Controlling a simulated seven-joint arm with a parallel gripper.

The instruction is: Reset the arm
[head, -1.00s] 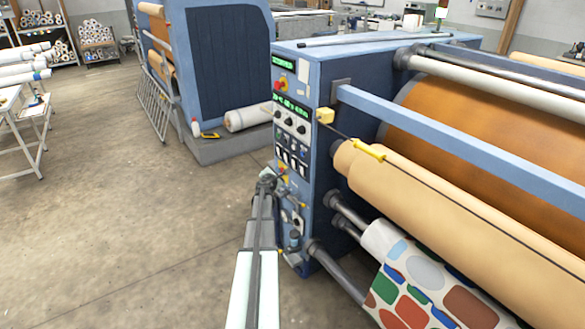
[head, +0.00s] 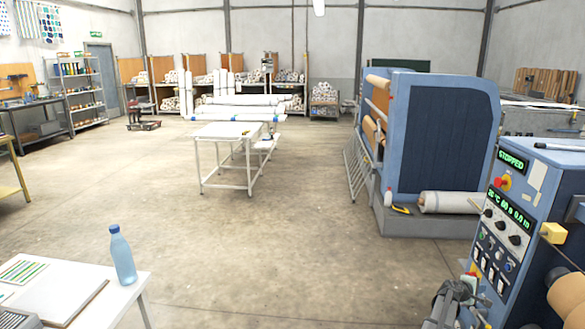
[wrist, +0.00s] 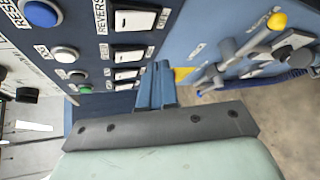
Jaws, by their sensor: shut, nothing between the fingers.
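My gripper (wrist: 157,85) is shut and empty in the wrist view, its fingers pointing at the panel's lower part. Part of my arm shows at the bottom right of the head view, in front of the press control panel (head: 497,235). In the wrist view, a dark blue round button (wrist: 40,13) with a partly cut-off label starting "RESE" is at the upper left. White rocker switches (wrist: 135,20) are in a column beside the fingers. I cannot tell whether the fingers touch the panel.
The press display reads STOPPED (head: 511,161), with a red knob (head: 503,183) below it. A white table with a blue bottle (head: 122,256) is at the lower left. A second blue machine (head: 440,140) stands behind. The concrete floor between is clear.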

